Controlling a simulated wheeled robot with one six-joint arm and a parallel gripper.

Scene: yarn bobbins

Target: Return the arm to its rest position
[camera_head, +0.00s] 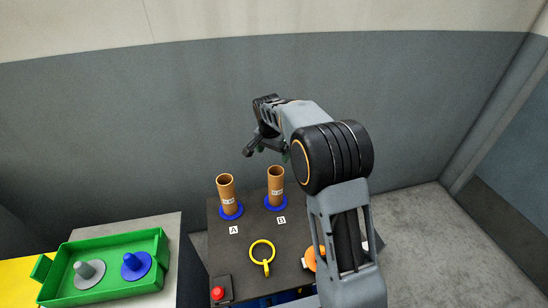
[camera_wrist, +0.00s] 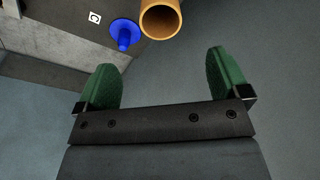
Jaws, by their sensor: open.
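My gripper (camera_head: 267,150) is raised above and behind the dark table in the head view. Its two green fingers (camera_wrist: 166,82) are apart in the wrist view, with nothing between them. A brown tube bobbin (camera_head: 226,190) stands upright on a blue base by label A. Another brown bobbin (camera_head: 275,180) stands upright on a blue base by label B. In the wrist view, one brown tube (camera_wrist: 160,20) shows at the top edge, clear of the fingers. An empty blue peg (camera_wrist: 123,35) shows beside it. My arm hides the right part of the table.
The dark table (camera_head: 228,260) carries a yellow ring (camera_head: 262,252), a red button (camera_head: 218,293) and an orange thing (camera_head: 310,259) partly behind my arm. A green tray (camera_head: 105,240) with a grey and a blue peg is at left. A grey wall (camera_head: 120,110) stands behind.

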